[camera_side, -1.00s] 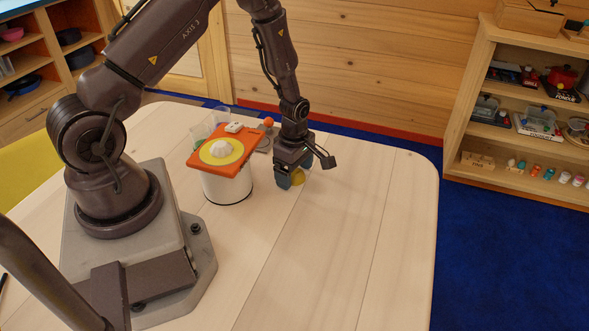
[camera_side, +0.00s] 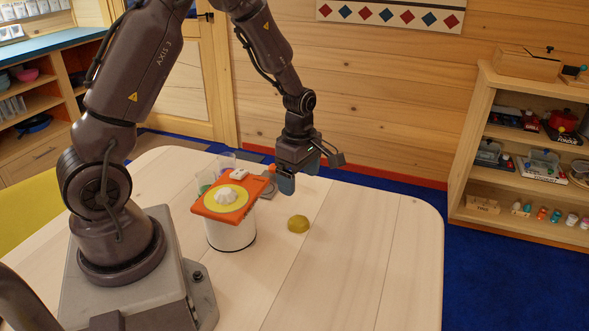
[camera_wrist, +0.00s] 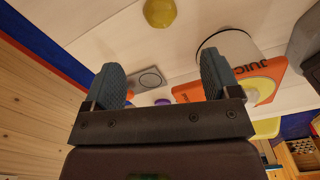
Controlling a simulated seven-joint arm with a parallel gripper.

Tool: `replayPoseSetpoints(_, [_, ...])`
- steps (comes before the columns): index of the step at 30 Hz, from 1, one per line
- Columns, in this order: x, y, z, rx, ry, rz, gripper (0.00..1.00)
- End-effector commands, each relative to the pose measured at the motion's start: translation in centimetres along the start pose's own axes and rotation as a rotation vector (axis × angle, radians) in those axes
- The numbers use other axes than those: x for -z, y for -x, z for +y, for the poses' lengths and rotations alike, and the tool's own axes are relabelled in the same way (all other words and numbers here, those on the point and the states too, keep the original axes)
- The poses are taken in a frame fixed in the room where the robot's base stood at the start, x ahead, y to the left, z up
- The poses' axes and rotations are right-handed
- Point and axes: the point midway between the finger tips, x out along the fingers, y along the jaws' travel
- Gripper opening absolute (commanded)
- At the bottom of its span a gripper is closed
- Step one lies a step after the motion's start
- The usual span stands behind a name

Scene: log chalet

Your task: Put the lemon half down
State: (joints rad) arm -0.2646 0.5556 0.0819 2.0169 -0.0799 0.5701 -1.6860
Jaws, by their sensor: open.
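The yellow lemon half (camera_side: 298,224) rests on the pale wooden table (camera_side: 345,255), right of the juicer. It looks dome side up. In the wrist view the lemon half (camera_wrist: 160,12) is at the top edge, partly cut off. My gripper (camera_side: 287,184) is above and behind it in the side view, clear of it. In the wrist view my gripper (camera_wrist: 162,68) has its two blue-grey fingers wide apart with nothing between them.
The juicer (camera_side: 231,232), white with an orange top and pale reamer, stands close left of the lemon half. Clear glasses (camera_side: 226,161) stand behind it. A grey plate (camera_wrist: 148,80) lies on the table. The table's right side is clear.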

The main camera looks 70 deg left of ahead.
Motion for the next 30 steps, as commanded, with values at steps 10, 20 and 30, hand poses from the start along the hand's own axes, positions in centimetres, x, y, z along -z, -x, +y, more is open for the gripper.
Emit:
replayPoseSetpoints(10, [-3.3, 11.7, -4.1, -0.171, -0.653, -0.022, 0.82])
replayPoseSetpoints(20, [-4.0, 21.1, -14.1, -0.412, -1.587, 0.129, 0.82])
replayPoseSetpoints(30, [-3.1, 22.9, -18.9, -0.509, -2.031, 0.292, 0.82])
